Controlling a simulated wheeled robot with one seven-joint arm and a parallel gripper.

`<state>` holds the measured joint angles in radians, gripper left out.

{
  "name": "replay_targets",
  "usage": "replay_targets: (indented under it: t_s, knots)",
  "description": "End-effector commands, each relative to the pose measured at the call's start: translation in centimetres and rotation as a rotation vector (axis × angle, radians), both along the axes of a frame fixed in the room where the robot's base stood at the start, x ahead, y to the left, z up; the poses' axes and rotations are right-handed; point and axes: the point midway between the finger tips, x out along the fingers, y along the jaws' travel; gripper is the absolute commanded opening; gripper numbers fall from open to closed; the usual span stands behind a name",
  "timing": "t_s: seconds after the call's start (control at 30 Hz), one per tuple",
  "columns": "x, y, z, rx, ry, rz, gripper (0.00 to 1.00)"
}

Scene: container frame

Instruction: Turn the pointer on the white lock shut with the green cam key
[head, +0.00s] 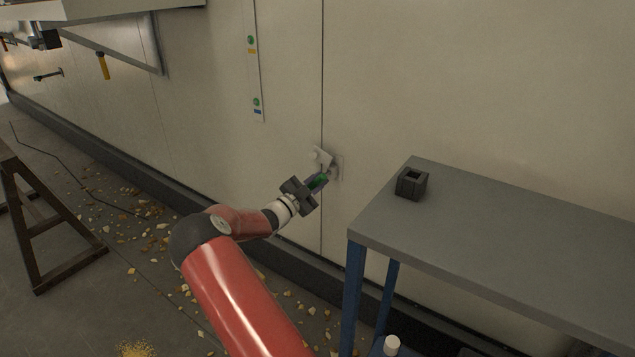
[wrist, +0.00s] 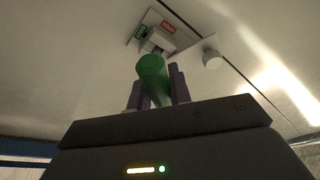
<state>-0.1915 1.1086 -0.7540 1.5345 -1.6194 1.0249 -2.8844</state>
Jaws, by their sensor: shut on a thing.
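The white lock (head: 336,164) is fixed on the pale wall beside a vertical seam; in the wrist view the lock (wrist: 160,40) shows a red label and a green label. A white pointer (head: 319,155) sticks out from it, and its rounded end (wrist: 212,58) shows to the right in the wrist view. My gripper (head: 316,185) is shut on the green cam key (wrist: 152,72), between two purple-grey fingers. The key's far end is at the lock; whether it is seated inside cannot be told. The green key (head: 319,181) is mostly hidden by the gripper in the head view.
A grey-topped table (head: 470,225) with blue legs stands at the right, with a dark square holder (head: 411,183) on it. A wooden trestle (head: 45,215) stands at the left. Rubble litters the floor along the wall.

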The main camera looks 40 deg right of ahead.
Motion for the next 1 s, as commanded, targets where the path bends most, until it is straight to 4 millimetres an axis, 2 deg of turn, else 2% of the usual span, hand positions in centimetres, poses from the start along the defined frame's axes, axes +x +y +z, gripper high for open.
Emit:
replay_targets:
  t_s: [0.47,1.0]
  knots:
    - [0.0,0.2,0.0,0.001,-0.002,0.0,0.0]
    - [-1.1,3.2,0.0,0.001,-0.004,0.001,0.0]
